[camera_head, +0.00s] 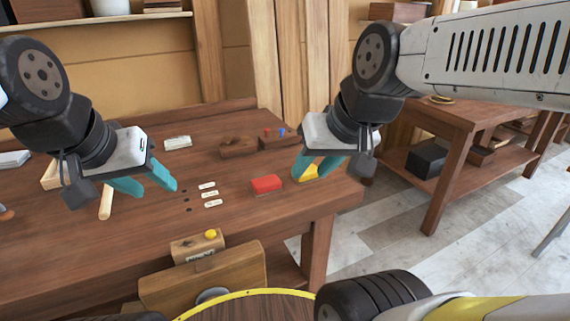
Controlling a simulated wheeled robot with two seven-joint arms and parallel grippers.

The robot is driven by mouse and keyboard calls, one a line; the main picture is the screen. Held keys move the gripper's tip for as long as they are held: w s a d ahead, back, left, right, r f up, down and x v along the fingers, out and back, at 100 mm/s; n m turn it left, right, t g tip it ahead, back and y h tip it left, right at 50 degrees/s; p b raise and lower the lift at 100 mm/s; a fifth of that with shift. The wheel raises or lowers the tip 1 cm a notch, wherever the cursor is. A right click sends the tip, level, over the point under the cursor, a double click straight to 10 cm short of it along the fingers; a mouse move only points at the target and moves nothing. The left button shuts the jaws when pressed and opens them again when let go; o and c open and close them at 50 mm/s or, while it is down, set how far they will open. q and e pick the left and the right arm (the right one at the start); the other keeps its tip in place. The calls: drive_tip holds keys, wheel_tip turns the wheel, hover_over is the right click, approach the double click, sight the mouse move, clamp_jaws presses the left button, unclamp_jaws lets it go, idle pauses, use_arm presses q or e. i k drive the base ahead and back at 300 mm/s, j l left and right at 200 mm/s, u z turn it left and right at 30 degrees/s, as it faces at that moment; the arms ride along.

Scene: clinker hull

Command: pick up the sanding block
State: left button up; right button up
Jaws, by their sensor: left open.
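A red block (266,184) lies flat on the brown workbench (240,211), near its right end. A yellow piece (308,172) is just right of it, partly hidden by my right gripper. I cannot tell for sure which of these is the sanding block. My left gripper (149,184) is open and empty, with teal fingers apart, over the left part of the bench. My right gripper (313,168) has its teal fingers apart on either side of the yellow piece as seen here. Whether they touch it, I cannot tell.
White labels (210,195) lie between my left gripper and the red block. Wooden pieces (238,147) and a pale block (178,142) lie farther back. A second bench (470,115) stands at right.

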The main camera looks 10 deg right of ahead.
sight(311, 175)
drive_tip(key=l+u, duration=1.05)
drive_tip(key=l, duration=0.15)
drive_tip(key=j+z, duration=0.1)
drive_tip(key=z, duration=0.5)
drive_tip(key=i, duration=0.05)
